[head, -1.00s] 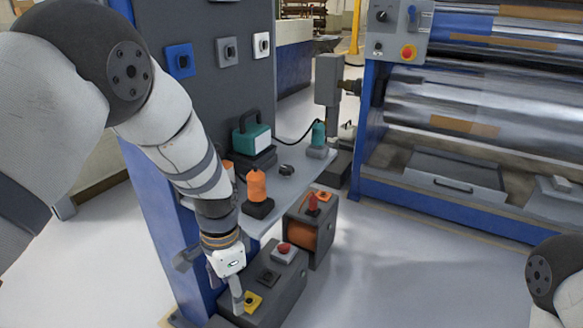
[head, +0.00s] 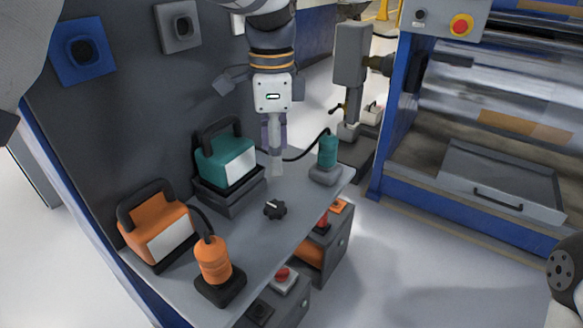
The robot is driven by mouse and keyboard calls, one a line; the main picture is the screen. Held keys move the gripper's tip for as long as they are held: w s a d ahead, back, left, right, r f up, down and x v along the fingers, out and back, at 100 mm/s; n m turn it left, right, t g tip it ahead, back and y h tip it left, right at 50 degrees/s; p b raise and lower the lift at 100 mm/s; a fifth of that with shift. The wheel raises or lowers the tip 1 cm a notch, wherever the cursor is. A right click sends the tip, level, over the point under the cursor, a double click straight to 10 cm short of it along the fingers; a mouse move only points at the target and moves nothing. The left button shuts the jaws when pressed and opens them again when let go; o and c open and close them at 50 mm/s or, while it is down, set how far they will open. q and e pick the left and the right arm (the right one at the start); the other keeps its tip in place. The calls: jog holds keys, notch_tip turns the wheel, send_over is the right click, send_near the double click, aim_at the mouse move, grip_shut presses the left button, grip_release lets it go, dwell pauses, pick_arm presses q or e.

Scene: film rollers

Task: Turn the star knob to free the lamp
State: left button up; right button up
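The black star knob (head: 275,209) with a pale pointer mark sits on the grey shelf, right of the middle. A teal lamp (head: 227,163) with a black handle and pale front stands in a dark holder behind it to the left. An orange lamp (head: 160,234) of the same kind stands at the shelf's left end. I cannot tell which lamp the knob holds. My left gripper (head: 277,168) points down, above and behind the knob, right of the teal lamp. Its fingers appear in line, so its opening is unclear. My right gripper is out of view.
An orange cylinder (head: 213,260) on a dark base and a teal cylinder (head: 328,150) on a grey base stand on the shelf (head: 300,196). Cables lead to them. Below are boxes with red buttons (head: 283,273).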

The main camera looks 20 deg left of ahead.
aim_at(276, 207)
pick_arm(q)
jog(key=f, duration=0.1)
jog(key=s+f, duration=0.1)
jog(key=f, duration=0.1)
jog(key=shift+s, duration=0.15)
notch_tip(276, 207, down, 8)
jog(key=shift+f, duration=0.2)
jog(key=c, duration=1.2)
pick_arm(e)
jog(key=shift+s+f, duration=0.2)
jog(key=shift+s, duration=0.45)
